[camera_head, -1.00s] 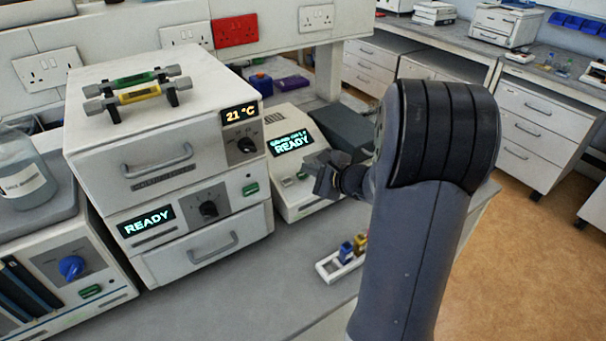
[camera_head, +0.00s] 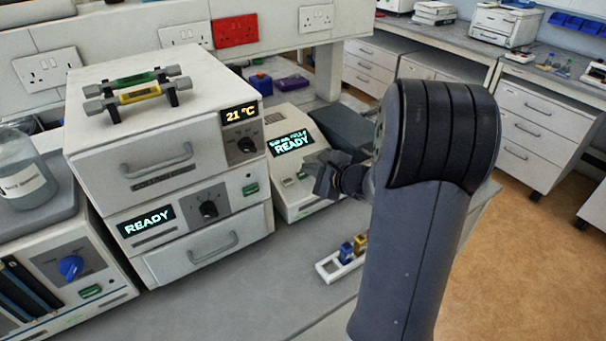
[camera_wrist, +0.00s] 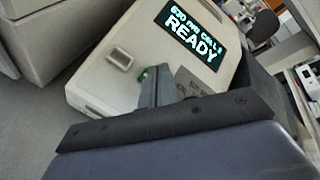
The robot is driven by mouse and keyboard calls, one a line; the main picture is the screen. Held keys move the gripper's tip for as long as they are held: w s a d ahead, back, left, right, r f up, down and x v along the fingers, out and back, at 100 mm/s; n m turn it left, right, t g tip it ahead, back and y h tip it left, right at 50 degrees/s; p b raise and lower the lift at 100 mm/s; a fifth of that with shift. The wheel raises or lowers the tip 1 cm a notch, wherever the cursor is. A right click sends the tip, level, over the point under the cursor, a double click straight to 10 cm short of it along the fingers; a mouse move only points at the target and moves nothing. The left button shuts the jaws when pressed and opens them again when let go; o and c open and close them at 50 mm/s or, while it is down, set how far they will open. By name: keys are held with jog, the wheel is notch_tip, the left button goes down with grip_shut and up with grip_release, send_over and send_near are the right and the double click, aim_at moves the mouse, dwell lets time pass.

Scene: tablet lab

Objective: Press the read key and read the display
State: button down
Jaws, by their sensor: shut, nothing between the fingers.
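The white reader (camera_head: 300,203) stands on the bench to the right of the stacked white units, and it also fills the upper middle of the wrist view (camera_wrist: 100,85). Its display (camera_head: 290,143) is lit, with a small upper line that is hard to read and a large READY below; it shows larger in the wrist view (camera_wrist: 192,32). A green key (camera_wrist: 143,76) shows partly beside my fingertips, mostly hidden by them. My gripper (camera_head: 322,178) is shut and empty, over the reader's front panel; its fingers also show in the wrist view (camera_wrist: 158,88). Contact cannot be told.
A white rack (camera_head: 335,266) with small coloured-topped cells sits in front of the reader. Stacked white units (camera_head: 160,120) with a READY display and a 21 °C display stand on the left. A dark grey box (camera_head: 345,130) is behind my gripper.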

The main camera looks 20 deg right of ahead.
jog(key=shift+f, duration=0.15)
jog(key=shift+w+f+b, duration=0.15)
jog(key=shift+f+b, duration=0.15)
jog(key=shift+b, duration=0.45)
jog(key=shift+w+f+b, duration=0.15)
jog(key=shift+f+b, duration=0.15)
jog(key=shift+b, duration=0.15)
dwell(0.3)
jog(key=shift+r, duration=0.1)
dwell(0.3)
jog(key=shift+s+r+p, duration=0.3)
jog(key=shift+r, duration=0.3)
jog(key=shift+r, duration=0.15)
jog(key=r+p, duration=0.1)
jog(key=s+r+p, duration=0.1)
jog(key=r, duration=0.1)
jog(key=s+r, duration=0.1)
jog(key=shift+d+r+p, duration=0.15)
jog(key=shift+d+p, duration=0.05)
jog(key=shift+p, duration=0.2)
dwell(0.4)
